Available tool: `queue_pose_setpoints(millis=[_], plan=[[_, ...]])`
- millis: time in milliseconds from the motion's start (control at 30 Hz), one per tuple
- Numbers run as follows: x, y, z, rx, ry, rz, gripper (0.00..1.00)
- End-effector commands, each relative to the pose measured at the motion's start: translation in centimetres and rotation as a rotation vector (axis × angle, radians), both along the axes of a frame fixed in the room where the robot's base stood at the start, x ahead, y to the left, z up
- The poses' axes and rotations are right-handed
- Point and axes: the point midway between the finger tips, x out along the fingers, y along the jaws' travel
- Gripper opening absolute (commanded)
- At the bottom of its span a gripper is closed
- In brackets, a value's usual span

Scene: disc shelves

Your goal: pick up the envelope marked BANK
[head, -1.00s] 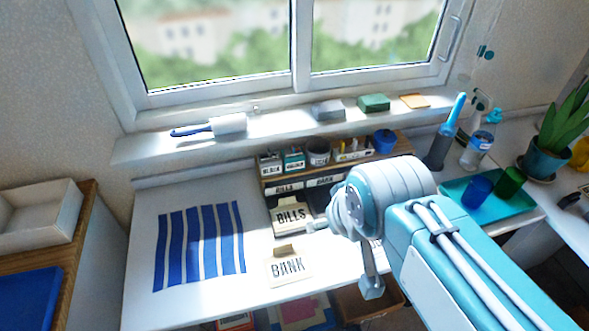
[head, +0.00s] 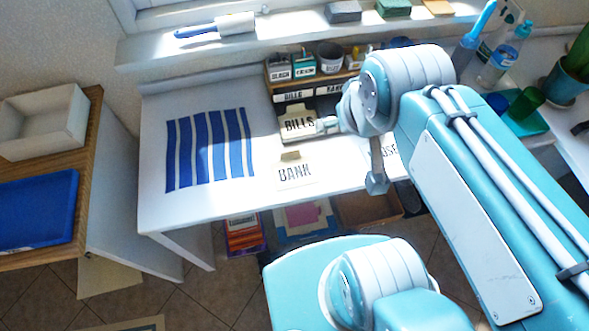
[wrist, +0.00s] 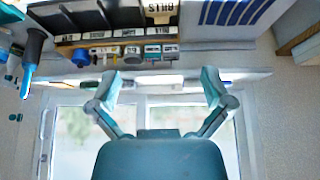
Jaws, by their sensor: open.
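The envelope marked BANK (head: 295,171) is cream with a tan tab and lies flat on the white table, near its front edge, in the head view. It is not visible in the wrist view. My gripper (wrist: 160,88) is open and empty in the wrist view, its two fingers spread in front of the window and sill, well away from the BANK envelope. The envelope marked BILLS (head: 297,124) lies behind BANK.
Another envelope (head: 388,149) is partly hidden by my arm. A labelled organiser (head: 292,96) stands at the back with cups on top. A blue-striped mat (head: 210,148) lies left. A bottle (head: 497,66) and green cup (head: 526,103) stand right. The table's left front is clear.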

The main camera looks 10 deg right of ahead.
Motion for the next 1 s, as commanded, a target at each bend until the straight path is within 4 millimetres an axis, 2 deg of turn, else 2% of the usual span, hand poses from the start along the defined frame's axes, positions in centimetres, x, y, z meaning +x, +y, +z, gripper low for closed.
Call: queue_pose_setpoints(millis=[167, 467, 767, 1000], plan=[[0.6, 0.1, -0.2, 0.002, 0.015, 0.001, 1.0], [5.1, 0.9, -2.4, 0.009, 0.111, 0.007, 1.0], [9.7, 1.9, -6.2, 0.013, 0.213, 0.011, 1.0], [12.9, 2.9, -10.2, 0.012, 0.294, 0.013, 1.0]])
